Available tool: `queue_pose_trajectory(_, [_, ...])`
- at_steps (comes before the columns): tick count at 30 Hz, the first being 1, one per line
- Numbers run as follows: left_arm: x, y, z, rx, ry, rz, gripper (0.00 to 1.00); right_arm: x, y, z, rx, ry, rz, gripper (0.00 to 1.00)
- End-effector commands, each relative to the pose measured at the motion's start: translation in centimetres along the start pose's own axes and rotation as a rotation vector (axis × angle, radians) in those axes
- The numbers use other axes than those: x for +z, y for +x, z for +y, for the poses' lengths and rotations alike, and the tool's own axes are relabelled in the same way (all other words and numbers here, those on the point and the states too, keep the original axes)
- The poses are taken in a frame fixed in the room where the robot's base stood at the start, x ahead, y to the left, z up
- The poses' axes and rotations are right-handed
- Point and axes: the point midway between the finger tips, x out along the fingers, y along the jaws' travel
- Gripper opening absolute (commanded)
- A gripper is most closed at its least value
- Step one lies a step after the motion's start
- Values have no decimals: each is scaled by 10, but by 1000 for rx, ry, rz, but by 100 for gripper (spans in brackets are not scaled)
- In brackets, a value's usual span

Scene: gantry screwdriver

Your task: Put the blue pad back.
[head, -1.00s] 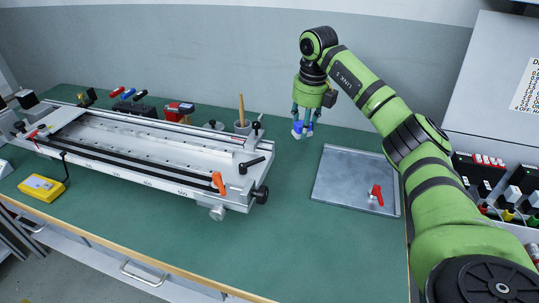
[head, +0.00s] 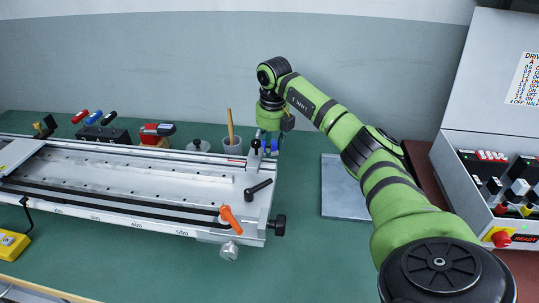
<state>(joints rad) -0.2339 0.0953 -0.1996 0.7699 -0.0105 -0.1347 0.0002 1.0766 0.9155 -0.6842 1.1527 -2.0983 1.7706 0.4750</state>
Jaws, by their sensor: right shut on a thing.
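My right gripper (head: 268,138) hangs pointing down behind the right end of the long gantry rail (head: 150,172). It is shut on the blue pad (head: 274,144), of which only a small blue patch shows low between the fingers. The gantry's end post partly hides the fingertips, and I cannot tell how far the pad is above the table. My left gripper is not in view.
A grey cup (head: 233,145) with a wooden stick and a small dark-knobbed weight (head: 198,145) stand left of the gripper. A metal plate (head: 340,190) lies to the right, partly behind my arm. A control box (head: 500,150) stands far right. Green table (head: 300,240) is clear in front.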

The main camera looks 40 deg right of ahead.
Motion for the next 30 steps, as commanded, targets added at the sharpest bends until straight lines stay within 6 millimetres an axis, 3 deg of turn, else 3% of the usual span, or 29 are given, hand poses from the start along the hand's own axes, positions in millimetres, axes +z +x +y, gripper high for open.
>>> queue_pose_trajectory(9, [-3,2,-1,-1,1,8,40,-4,37,0,1,-1,1,13])
queue_pose_trajectory(20, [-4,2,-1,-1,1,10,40,-4,41,0,1,-1,0,13])
queue_pose_trajectory(21, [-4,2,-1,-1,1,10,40,-4,40,0,1,-1,-1,55])
queue_pose_trajectory(22, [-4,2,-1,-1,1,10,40,-4,40,0,1,-1,-1,63])
queue_pose_trajectory(30, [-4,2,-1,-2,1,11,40,-4,40,0,1,-1,0,63])
